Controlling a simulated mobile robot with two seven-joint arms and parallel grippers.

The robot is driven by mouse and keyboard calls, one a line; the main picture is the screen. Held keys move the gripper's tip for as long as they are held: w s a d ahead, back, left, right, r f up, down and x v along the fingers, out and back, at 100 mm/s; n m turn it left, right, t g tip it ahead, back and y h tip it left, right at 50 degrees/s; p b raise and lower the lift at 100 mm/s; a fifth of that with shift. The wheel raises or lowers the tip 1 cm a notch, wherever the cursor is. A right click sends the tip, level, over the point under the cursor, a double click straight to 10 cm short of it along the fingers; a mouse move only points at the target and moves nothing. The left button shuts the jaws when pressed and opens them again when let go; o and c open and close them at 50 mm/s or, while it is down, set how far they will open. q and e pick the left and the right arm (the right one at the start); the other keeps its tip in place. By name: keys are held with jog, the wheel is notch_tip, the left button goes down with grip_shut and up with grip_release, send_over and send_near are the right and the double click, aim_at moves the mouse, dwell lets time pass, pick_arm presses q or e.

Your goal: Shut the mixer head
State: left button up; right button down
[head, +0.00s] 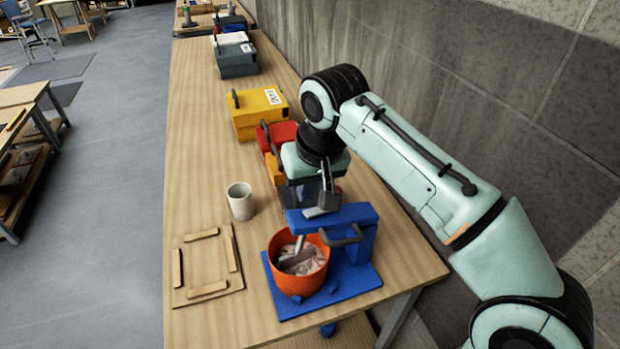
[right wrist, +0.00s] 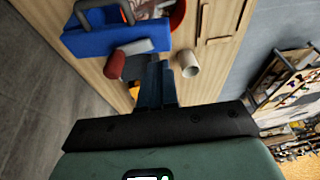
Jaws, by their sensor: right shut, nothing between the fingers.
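The blue mixer (head: 362,245) stands on its blue base plate at the near end of the bench. Its blue head (head: 345,214) looks about level above the orange bowl (head: 285,275), with the grey beater (head: 296,246) reaching into the bowl. A dark handle sticks out from the head's near side. My right gripper (head: 322,203) is shut and empty, just beyond the head; contact cannot be told. In the right wrist view, its fingers (right wrist: 155,85) point towards the blue mixer head (right wrist: 110,40), beside a red knob (right wrist: 115,65). My left gripper is out of view.
A pale cup (head: 240,202) and a wooden frame of strips (head: 208,264) lie left of the mixer. Red and yellow boxes (head: 258,112) stand farther along the bench. A grey wall (head: 400,60) runs along the right side.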

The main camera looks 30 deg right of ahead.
jog(key=b, duration=0.1)
send_over(292, 229)
jog(key=d, duration=0.2)
notch_tip(292, 229, down, 6)
jog(key=shift+f, duration=0.1)
jog(key=shift+s+a+f, duration=0.1)
jog(key=shift+a+f, duration=0.05)
jog(key=shift+f, duration=0.3)
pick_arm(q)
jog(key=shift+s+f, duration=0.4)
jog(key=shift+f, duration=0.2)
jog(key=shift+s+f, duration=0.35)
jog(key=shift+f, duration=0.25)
pick_arm(e)
jog(key=f, duration=0.1)
jog(key=a+f+b, duration=0.1)
jog(key=f, duration=0.1)
jog(key=f+b, duration=0.1)
jog(key=f, duration=0.1)
jog(key=shift+a, duration=0.35)
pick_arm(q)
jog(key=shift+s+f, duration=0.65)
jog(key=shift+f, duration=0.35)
pick_arm(e)
jog(key=shift+w, duration=0.2)
